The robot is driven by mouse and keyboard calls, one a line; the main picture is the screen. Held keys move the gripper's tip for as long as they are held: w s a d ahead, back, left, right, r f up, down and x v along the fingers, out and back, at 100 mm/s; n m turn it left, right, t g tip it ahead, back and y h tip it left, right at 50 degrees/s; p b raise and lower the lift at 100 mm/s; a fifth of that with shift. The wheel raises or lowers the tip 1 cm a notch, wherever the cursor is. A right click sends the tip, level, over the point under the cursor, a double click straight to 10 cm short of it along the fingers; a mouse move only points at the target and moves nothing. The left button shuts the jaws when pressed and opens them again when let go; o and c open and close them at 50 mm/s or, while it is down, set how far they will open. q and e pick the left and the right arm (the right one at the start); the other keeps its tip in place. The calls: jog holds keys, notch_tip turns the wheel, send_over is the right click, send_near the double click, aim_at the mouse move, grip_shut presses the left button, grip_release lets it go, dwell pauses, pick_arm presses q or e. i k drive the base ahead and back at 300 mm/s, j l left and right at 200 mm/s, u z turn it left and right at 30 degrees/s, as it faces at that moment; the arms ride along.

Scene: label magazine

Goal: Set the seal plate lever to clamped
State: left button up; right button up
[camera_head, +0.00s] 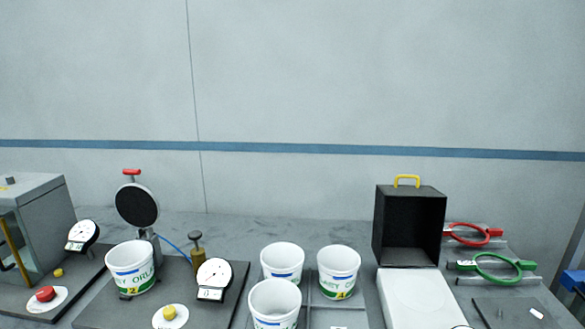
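A round black plate (136,206) with a pale rim stands upright, raised on a grey post behind a white cup. A red handle (131,172) sits at its top edge; this looks like the seal plate and its lever. The white cup (130,268), with green lettering and a yellow mark, stands in front of the plate on a dark base (100,312). The plate is apart from the cup's rim. Neither of my grippers shows in the head view.
A dial gauge (214,279) and a brass plunger (197,249) stand right of the cup. A grey machine with a red button (45,293) is at left. Several white cups (275,303) stand mid-table. A black box (408,225) and red and green ring tools (497,267) are at right.

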aim_at(136, 204)
jog(key=j+z, duration=0.15)
jog(key=z, duration=0.3)
jog(key=j+z, duration=0.15)
jog(key=z, duration=0.3)
jog(key=k+j+z, duration=0.1)
jog(key=z, duration=0.35)
jog(key=k+j+z, duration=0.4)
jog(key=j, duration=0.2)
jog(key=k+j+z, duration=0.75)
jog(key=k, duration=0.3)
